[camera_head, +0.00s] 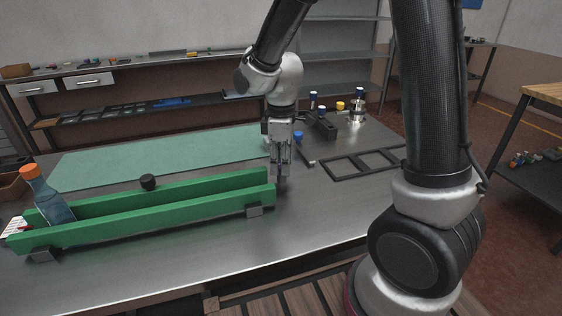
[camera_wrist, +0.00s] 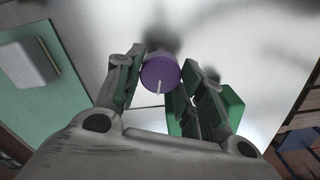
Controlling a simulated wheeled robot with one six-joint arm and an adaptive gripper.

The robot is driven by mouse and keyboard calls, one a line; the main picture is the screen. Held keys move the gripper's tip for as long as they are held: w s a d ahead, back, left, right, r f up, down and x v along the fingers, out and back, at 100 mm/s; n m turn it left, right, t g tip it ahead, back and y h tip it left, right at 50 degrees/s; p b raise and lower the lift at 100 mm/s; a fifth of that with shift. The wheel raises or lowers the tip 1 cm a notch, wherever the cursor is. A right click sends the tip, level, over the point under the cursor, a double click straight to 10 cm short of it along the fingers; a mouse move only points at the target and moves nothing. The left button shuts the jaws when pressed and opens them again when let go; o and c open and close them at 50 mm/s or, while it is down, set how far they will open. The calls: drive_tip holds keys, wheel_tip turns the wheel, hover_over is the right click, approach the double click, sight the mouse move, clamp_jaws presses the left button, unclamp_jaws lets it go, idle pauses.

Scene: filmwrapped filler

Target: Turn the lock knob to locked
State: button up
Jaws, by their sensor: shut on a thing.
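The purple knob (camera_wrist: 160,72) sits between my fingertips in the wrist view, with a thin white pointer line running toward the bottom of the picture. My gripper (camera_wrist: 163,66) is shut on the knob, one finger on each side. In the head view my gripper (camera_head: 281,176) points down over the metal table, just beyond the right end of the green trough. There the knob is mostly hidden by the fingers. I cannot make out any lock markings around the knob.
The green trough (camera_head: 150,219) lies left of my gripper, with a blue bottle (camera_head: 50,203) leaning in its left end. A black knob-like thing (camera_head: 148,182) is behind it. A black frame (camera_head: 362,163) lies to the right. A green mat (camera_head: 160,152) covers the table's back.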

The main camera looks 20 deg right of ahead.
drive_tip(key=shift+m, duration=1.2)
drive_tip(key=o, duration=1)
drive_tip(key=shift+r, duration=0.15)
drive_tip(key=shift+r, duration=3.9)
